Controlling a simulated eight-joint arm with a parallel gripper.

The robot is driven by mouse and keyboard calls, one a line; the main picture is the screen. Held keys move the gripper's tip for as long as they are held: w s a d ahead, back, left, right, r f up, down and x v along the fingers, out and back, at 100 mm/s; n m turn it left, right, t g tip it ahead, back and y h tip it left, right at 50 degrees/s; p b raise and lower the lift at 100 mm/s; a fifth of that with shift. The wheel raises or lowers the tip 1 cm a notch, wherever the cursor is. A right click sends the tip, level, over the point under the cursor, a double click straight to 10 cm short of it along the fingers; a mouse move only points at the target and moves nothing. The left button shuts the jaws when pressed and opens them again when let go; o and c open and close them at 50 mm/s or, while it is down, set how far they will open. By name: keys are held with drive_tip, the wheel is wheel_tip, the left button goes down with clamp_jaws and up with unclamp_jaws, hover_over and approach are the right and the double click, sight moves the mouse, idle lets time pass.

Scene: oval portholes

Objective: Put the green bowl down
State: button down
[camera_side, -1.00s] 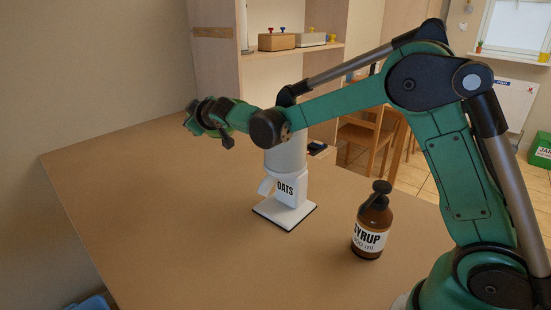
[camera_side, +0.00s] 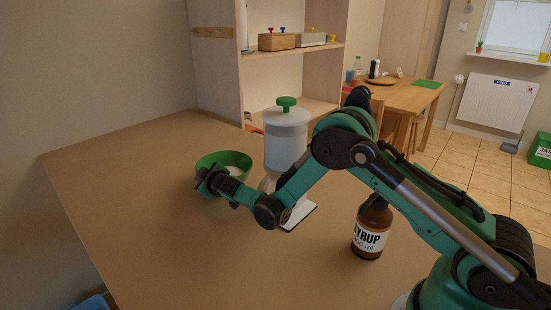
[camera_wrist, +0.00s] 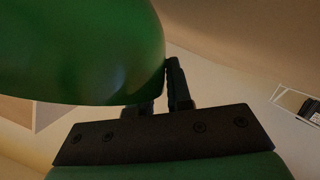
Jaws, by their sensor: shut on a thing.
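The green bowl (camera_side: 222,160) is at the left of the side view, over the far left part of the brown table (camera_side: 150,200). My gripper (camera_side: 207,180) is shut on the near left part of its wall. The bowl looks about upright, and something pale shows inside it. I cannot tell whether its bottom touches the table. In the wrist view the bowl (camera_wrist: 85,50) fills the upper left, and my dark gripper fingers (camera_wrist: 172,88) are at its right edge.
An oats dispenser (camera_side: 286,138) with a green knob stands just right of the bowl, partly behind my arm. A brown syrup bottle (camera_side: 371,238) stands farther right, close to my arm. The table's left and front are clear.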

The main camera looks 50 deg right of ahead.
drive_tip(key=c, duration=1.3)
unclamp_jaws()
drive_tip(key=shift+f, duration=0.15)
drive_tip(key=o, duration=0.5)
